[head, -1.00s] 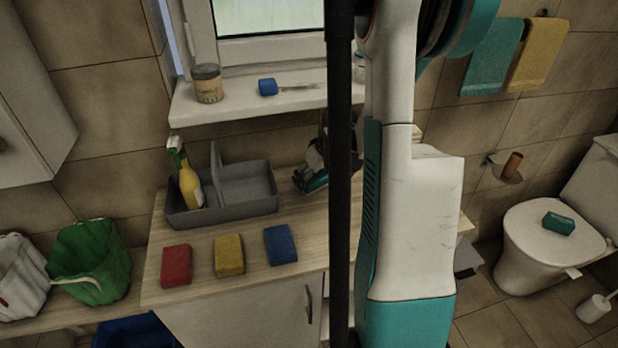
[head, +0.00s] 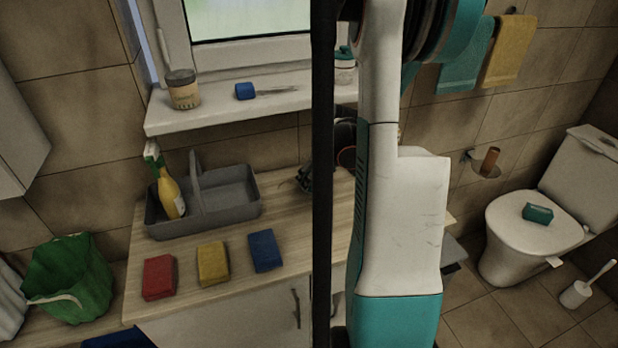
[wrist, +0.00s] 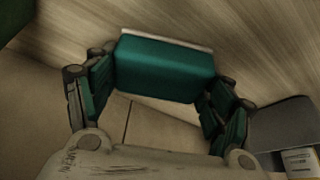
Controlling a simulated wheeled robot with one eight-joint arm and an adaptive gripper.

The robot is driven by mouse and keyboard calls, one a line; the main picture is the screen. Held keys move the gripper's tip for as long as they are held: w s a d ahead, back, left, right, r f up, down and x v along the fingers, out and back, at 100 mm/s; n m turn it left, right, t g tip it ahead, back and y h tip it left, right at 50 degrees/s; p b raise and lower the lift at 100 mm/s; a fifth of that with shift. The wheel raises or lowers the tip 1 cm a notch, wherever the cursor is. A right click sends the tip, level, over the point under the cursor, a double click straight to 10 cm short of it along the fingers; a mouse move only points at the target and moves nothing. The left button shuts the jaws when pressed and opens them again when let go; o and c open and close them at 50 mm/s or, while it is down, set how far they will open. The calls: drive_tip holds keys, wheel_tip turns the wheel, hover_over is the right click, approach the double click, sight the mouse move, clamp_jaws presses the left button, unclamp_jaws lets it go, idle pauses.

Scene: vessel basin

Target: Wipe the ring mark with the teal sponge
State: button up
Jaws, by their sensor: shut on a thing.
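My gripper (wrist: 162,80) is shut on a teal sponge (wrist: 165,62), which spans between its two fingers in the wrist view. The sponge has a pale strip along its far edge. Wood grain shows just beyond it; I cannot tell whether it touches the wood. In the head view my gripper (head: 305,178) is a dark shape above the back of the wooden counter (head: 200,305), mostly hidden by my black post and arm. Another teal block (head: 538,213) lies on the toilet lid. I cannot make out a ring mark in either view.
Red (head: 159,277), yellow (head: 213,264) and blue (head: 265,251) sponges lie along the counter front. Behind them a grey caddy (head: 225,205) holds a yellow spray bottle (head: 171,195). The windowsill (head: 215,115) carries a jar (head: 183,90) and a blue item (head: 245,91).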

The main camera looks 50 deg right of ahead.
sight(278, 189)
drive_tip(key=shift+s+d, duration=0.3)
drive_tip(key=shift+d, duration=0.15)
drive_tip(key=shift+f, duration=0.1)
drive_tip(key=shift+a, duration=0.1)
drive_tip(key=shift+w+a+b, duration=0.2)
drive_tip(key=shift+w+a, duration=0.85)
drive_tip(key=shift+a, duration=0.65)
drive_tip(key=shift+w+a+b, duration=0.15)
drive_tip(key=shift+w+a, duration=0.95)
drive_tip(key=shift+a, duration=0.55)
drive_tip(key=shift+w+a+b, duration=0.2)
drive_tip(key=shift+w+a, duration=0.85)
drive_tip(key=shift+a, duration=0.65)
drive_tip(key=shift+c, duration=0.3)
drive_tip(key=shift+w+d+f, duration=0.1)
drive_tip(key=shift+s+d+b, duration=0.15)
drive_tip(key=shift+s+d, duration=0.9)
drive_tip(key=shift+d, duration=0.7)
drive_tip(key=shift+s+d+b, duration=0.15)
drive_tip(key=shift+s+d, duration=0.85)
drive_tip(key=shift+d, duration=0.7)
drive_tip(key=shift+s+d+b, duration=0.15)
drive_tip(key=shift+s+d, duration=0.9)
drive_tip(key=shift+d, duration=0.7)
drive_tip(key=shift+a, duration=0.15)
